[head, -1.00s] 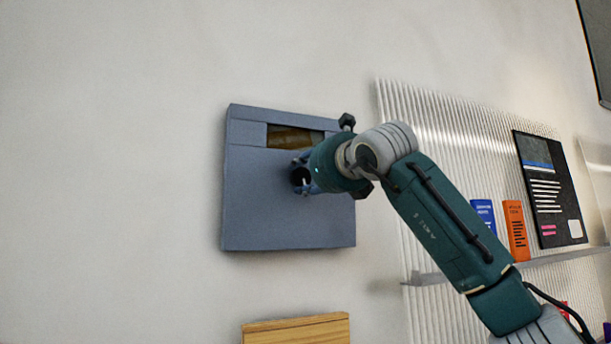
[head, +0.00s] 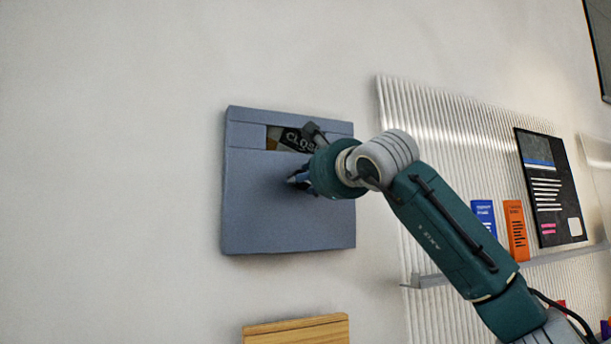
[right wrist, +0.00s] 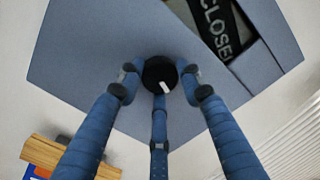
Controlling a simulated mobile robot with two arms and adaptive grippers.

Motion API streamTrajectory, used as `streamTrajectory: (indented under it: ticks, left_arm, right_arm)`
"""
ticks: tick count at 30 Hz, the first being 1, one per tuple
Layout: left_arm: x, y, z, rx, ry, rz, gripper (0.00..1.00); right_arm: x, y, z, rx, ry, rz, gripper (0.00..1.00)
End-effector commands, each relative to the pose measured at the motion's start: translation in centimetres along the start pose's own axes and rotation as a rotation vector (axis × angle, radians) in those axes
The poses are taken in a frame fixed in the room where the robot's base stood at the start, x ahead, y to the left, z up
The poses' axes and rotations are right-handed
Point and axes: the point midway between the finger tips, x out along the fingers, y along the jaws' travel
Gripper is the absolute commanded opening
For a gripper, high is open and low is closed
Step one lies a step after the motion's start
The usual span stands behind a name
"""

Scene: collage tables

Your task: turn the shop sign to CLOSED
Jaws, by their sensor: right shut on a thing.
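The shop sign is a blue-grey box (head: 275,225) on the wall, also in the right wrist view (right wrist: 85,60). Its window (head: 289,139) shows a dark plate with pale letters reading "CLOS", with a tan and pale patch at its left end. In the right wrist view the plate (right wrist: 217,28) reads "CLOSE", slanted with the camera. A round black knob (right wrist: 160,74) with a white mark sits on the box's face below the window. My right gripper (right wrist: 160,85) is shut on the knob, its fingers around it. In the head view my right wrist (head: 335,170) hides the knob and part of the window. My left gripper is out of view.
A wooden block (head: 295,329) is on the wall below the sign. To the right are a ribbed panel (head: 440,140), a shelf (head: 560,257) with blue (head: 484,220) and orange (head: 515,230) books, and a black poster (head: 548,190). The wall left of the sign is bare.

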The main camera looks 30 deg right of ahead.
Motion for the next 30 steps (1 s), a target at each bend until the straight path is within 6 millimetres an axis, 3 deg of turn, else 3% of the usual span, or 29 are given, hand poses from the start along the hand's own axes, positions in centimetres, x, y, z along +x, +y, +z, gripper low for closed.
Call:
streamTrajectory:
  ticks: [15,30]
  left_arm:
    - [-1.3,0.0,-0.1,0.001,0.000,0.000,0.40]
    - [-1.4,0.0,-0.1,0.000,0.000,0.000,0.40]
  right_arm:
    - [0.1,0.2,-0.1,-0.317,0.002,0.007,0.10]
    - [0.1,0.4,-0.1,-0.365,0.001,0.007,0.10]
